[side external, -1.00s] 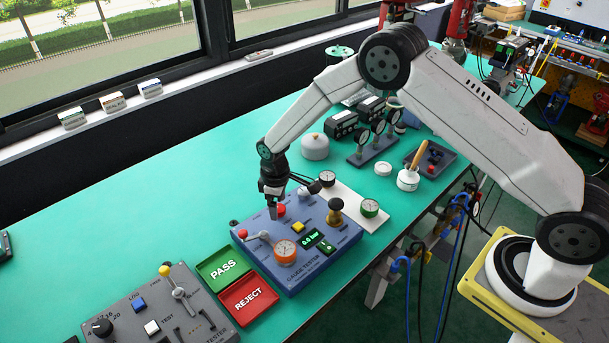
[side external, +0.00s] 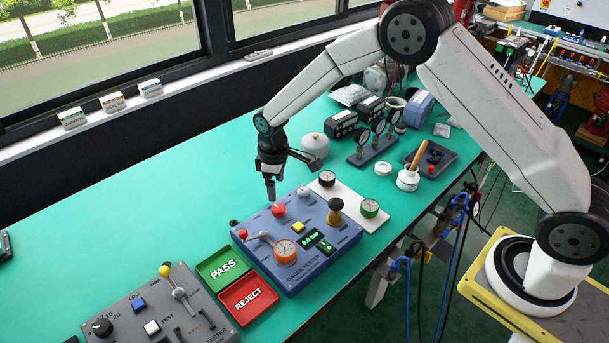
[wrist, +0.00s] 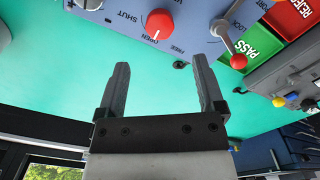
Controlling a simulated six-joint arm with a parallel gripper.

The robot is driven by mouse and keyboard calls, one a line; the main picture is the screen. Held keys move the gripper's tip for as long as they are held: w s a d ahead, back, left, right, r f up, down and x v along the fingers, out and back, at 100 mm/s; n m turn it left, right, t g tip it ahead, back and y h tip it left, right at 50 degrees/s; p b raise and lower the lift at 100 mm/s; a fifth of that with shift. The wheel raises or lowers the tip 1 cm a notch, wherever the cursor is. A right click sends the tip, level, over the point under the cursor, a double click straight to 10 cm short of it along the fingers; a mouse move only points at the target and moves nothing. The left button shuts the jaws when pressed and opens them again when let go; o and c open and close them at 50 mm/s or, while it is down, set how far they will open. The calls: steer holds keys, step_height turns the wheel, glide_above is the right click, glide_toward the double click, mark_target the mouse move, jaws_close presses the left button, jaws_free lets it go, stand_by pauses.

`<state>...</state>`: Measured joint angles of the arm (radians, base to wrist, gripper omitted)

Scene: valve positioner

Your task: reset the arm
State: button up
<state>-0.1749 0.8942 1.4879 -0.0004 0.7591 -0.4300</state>
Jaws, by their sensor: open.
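My gripper (side external: 271,190) hangs above the back edge of the blue gauge tester (side external: 320,275), with its fingers pointing down. In the wrist view my gripper (wrist: 160,85) is open, with only green bench between its two fingers. The tester's red knob (side external: 278,210) is just below and in front of the fingers and apart from them. In the wrist view the red knob (wrist: 160,24) lies beyond the fingertips, beside the words SHUT, OPEN and FREE. An orange-rimmed gauge (side external: 285,251) sits on the tester, beside a red-tipped lever (side external: 242,233).
A green PASS tray (side external: 222,267) and a red REJECT tray (side external: 248,299) lie left of the tester. A grey tester panel (side external: 160,310) is at front left. A white board with gauges (side external: 350,200) and a gauge stand (side external: 373,150) stand behind.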

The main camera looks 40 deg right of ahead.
steer(key=s+d+r+m+t, duration=0.1)
steer(key=s+d+r+m, duration=0.1)
steer(key=s, duration=0.5)
steer(key=s+d+r+m, duration=0.2)
steer(key=s+d+r, duration=0.2)
steer(key=s, duration=0.4)
steer(key=s+d+r+m+t, duration=0.1)
steer(key=s+d+r+m, duration=0.2)
steer(key=s, duration=0.5)
steer(key=shift+s+r+t, duration=0.15)
steer(key=shift+r+t, duration=0.15)
steer(key=shift+r, duration=0.35)
